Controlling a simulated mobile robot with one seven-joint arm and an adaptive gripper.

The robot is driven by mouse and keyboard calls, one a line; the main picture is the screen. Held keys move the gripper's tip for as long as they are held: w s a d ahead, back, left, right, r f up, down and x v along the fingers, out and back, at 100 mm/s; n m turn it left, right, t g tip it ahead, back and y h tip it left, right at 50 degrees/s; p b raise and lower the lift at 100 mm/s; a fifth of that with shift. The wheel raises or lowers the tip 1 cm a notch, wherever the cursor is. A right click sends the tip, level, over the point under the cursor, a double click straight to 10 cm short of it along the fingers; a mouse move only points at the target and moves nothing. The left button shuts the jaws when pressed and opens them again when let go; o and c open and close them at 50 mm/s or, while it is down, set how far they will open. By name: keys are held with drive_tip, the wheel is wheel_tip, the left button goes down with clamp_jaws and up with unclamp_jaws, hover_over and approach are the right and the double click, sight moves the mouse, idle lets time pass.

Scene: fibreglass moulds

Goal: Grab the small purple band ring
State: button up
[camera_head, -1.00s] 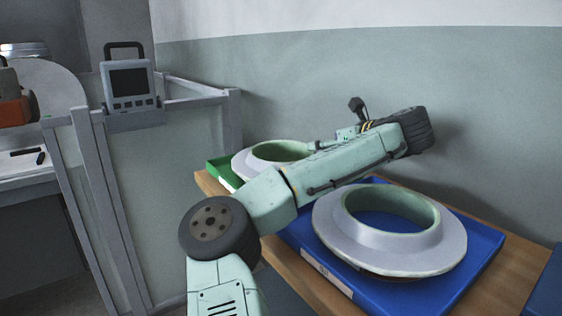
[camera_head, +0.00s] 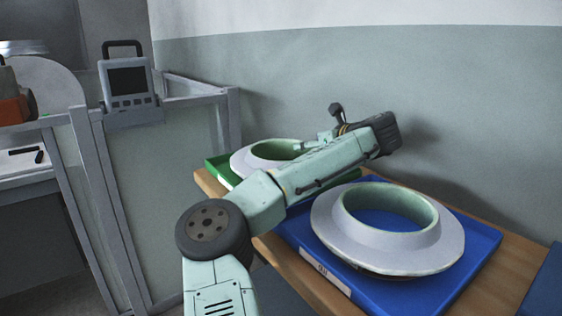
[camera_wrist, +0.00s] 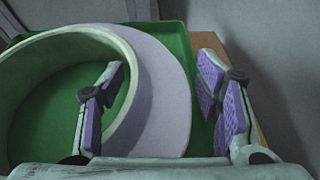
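The small band ring (camera_wrist: 160,100) lies flat in a green tray (camera_wrist: 177,38) in the wrist view, with a pale lavender flange and a pale green inner collar. In the head view the ring (camera_head: 240,160) is at the back left, partly hidden by my arm. My gripper (camera_wrist: 162,88) is open and empty, with purple pads. In the wrist view its left finger overlaps the ring's opening and its right finger is beyond the outer rim, over the tray's right edge. Whether the fingers touch the ring is not clear.
A larger similar ring (camera_head: 335,238) sits in a blue tray (camera_head: 470,262) on the wooden table (camera_head: 495,290), close under my arm. A wall stands behind the table. A metal frame (camera_head: 105,200) with a handheld device (camera_head: 128,82) is on the left.

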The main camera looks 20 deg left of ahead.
drive_tip(key=c, duration=1.2)
drive_tip(key=shift+c, duration=0.3)
drive_tip(key=shift+r, duration=0.1)
